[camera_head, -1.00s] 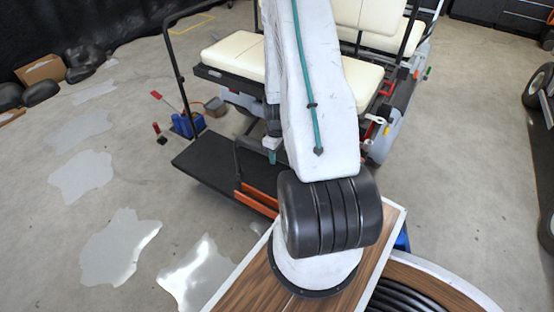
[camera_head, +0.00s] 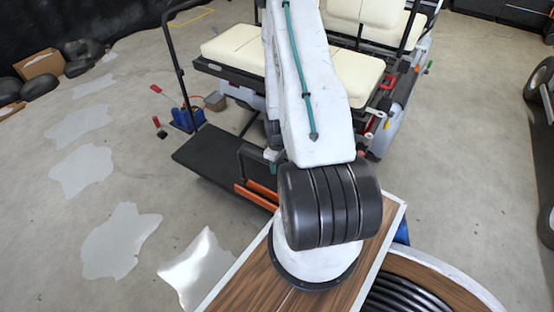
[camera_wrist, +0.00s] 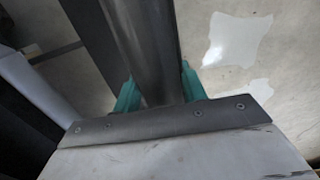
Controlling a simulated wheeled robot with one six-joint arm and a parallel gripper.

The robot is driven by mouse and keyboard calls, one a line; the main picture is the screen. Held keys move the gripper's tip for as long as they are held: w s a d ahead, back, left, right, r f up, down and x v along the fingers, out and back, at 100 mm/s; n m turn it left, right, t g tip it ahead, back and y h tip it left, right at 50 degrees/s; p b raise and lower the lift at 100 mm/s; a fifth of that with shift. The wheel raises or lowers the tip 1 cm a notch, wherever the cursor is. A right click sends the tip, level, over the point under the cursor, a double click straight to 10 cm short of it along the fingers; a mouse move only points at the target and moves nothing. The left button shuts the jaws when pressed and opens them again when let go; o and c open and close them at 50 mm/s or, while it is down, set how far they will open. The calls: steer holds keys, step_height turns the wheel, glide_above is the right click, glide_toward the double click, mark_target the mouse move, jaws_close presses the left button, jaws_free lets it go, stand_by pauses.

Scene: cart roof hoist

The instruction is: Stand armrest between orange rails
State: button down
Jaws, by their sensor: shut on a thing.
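The armrest (camera_wrist: 150,45) is a dark bar in the wrist view. My gripper (camera_wrist: 158,88) is shut on it, with a teal finger on each side. In the head view the armrest (camera_head: 239,160) is a thin black bent frame at the left of my arm, with one leg pointing down toward the orange rails. My gripper (camera_head: 270,155) shows there only as a bit of teal, mostly behind my arm. The orange rails (camera_head: 256,196) lie on the cart's dark platform, partly hidden by my arm. I cannot tell whether the armrest's lower end touches them.
The cart with cream seats (camera_head: 232,48) stands behind the rails. Its black footboard (camera_head: 208,155) extends to the left, with a black upright frame (camera_head: 180,75) above. A blue box (camera_head: 185,120) stands beside it. The floor at left is open, with pale patches (camera_head: 120,240).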

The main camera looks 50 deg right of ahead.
step_height(320, 180, down, 6)
steer(key=shift+f, duration=0.2)
stand_by(0.5)
steer(key=shift+f, duration=0.4)
stand_by(0.8)
steer(key=c, duration=0.7)
jaws_free()
step_height(320, 180, up, 8)
steer(key=shift+f, duration=0.1)
